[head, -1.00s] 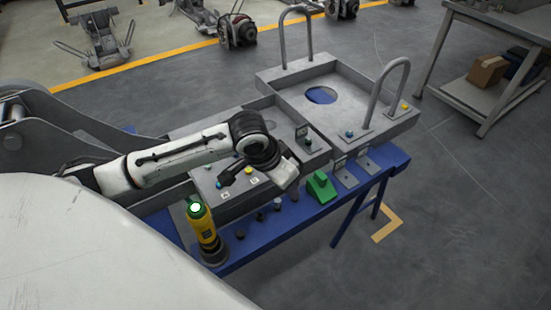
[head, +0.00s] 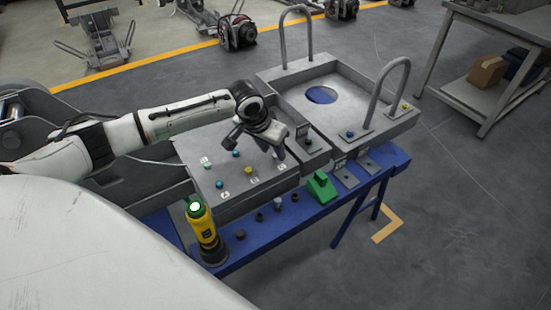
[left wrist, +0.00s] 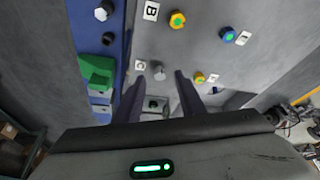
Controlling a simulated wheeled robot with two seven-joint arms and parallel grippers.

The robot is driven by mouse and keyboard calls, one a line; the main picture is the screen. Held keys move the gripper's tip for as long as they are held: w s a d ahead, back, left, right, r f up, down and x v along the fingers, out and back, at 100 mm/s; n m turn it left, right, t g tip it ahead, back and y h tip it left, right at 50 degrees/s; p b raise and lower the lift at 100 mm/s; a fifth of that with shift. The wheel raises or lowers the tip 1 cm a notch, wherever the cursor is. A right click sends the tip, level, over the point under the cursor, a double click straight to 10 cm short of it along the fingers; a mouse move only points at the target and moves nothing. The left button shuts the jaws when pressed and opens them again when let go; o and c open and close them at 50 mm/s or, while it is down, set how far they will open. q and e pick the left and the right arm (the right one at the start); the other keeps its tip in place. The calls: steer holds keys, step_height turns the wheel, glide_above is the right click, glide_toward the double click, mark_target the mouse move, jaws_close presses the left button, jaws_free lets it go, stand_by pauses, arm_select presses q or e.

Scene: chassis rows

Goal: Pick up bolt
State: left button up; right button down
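My left gripper (head: 280,152) hangs over the right part of a grey box top (head: 215,203) in the head view. In the left wrist view its two dark fingers (left wrist: 159,77) are apart. A grey bolt (left wrist: 158,72) beside a label C shows between the fingertips; I cannot tell how far below them it is. Yellow bolts (left wrist: 177,20) and a blue one with a green centre (left wrist: 227,33) stand on the same grey surface. In the head view a yellow bolt (head: 248,171) and blue bolts (head: 235,153) stand on the box top. My right gripper is not in view.
A blue bench (head: 262,240) carries a yellow-black tool (head: 205,231), several dark and grey bolts (head: 277,204) and a green block (head: 321,186). A grey tray with tall handles (head: 375,95) stands at the back right. Open floor lies right of the bench.

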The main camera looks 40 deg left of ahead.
mark_target(276, 160)
arm_select(q)
steer(key=shift+x, duration=1.15)
jaws_close()
